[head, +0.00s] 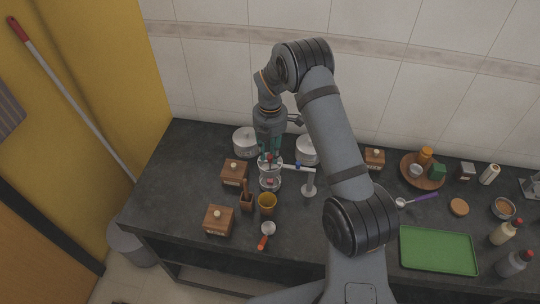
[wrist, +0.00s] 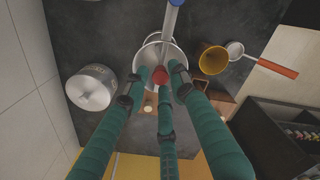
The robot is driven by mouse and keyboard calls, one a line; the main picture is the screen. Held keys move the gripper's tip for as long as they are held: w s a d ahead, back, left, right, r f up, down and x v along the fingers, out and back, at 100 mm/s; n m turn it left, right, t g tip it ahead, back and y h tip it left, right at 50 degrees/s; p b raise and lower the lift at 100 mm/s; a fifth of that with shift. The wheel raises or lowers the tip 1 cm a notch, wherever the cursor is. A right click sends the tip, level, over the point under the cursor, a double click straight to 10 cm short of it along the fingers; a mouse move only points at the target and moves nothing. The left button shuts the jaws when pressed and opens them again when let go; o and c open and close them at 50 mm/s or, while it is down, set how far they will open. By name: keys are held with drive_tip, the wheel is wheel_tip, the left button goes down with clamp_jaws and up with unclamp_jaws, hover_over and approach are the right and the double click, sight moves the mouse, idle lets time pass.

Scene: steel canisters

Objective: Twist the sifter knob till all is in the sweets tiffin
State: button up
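The sifter (head: 270,170) is held by a side arm from a metal stand (head: 309,182). In the wrist view its round steel rim (wrist: 148,50) shows, with the red knob (wrist: 160,76) near its front. My gripper (head: 269,157) points down over the sifter. In the wrist view the three green fingers of my gripper (wrist: 160,74) surround the knob, with small gaps showing at the left and right tips. A clear or steel vessel (head: 270,184) stands below the sifter. I cannot read which tiffin it is, and its contents are hidden.
Lidded steel pots (head: 245,141) (head: 307,151) stand behind on both sides. Wooden boxes (head: 235,173) (head: 219,220), an amber cup (head: 267,203) and an orange-handled scoop (head: 267,230) crowd the left and front. A green tray (head: 438,250) lies at the right.

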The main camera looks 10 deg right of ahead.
drive_tip(key=shift+o, duration=1.3)
drive_tip(key=shift+r, duration=0.1)
drive_tip(key=shift+r+p, duration=2.35)
drive_tip(key=shift+r, duration=0.6)
drive_tip(key=shift+f, duration=0.1)
wheel_tip(320, 180, down, 6)
drive_tip(key=b, duration=0.5)
drive_tip(key=shift+f, duration=0.2)
drive_tip(key=m, duration=0.3)
drive_tip(key=shift+r+b, duration=0.25)
drive_tip(key=shift+b, duration=0.15)
